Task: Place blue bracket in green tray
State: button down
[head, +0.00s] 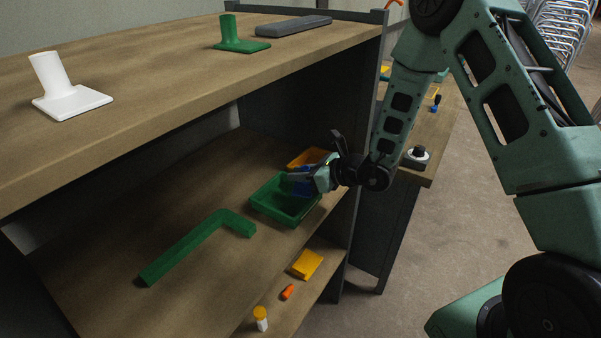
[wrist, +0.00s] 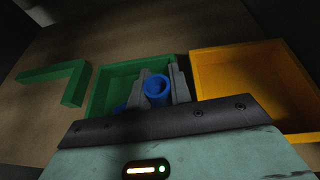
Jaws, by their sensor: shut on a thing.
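The green tray (head: 271,205) sits on the middle shelf near its right end. It also shows in the wrist view (wrist: 108,92). My gripper (head: 306,179) reaches in from the right, over the tray. It is shut on the blue bracket (wrist: 157,90), whose round tube end shows between the two grey fingers.
An orange tray (head: 307,157) stands beside the green tray, further back. A green L-shaped bar (head: 190,246) lies to the left on the same shelf. The upper shelf holds a white bracket (head: 68,92), a green bracket (head: 239,39) and a grey bar (head: 294,26).

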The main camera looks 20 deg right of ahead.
jog(key=shift+f, duration=0.15)
jog(key=shift+f+b, duration=0.3)
jog(key=shift+b, duration=0.25)
jog(key=c, duration=1.3)
grip_release()
jog(key=shift+r, duration=0.1)
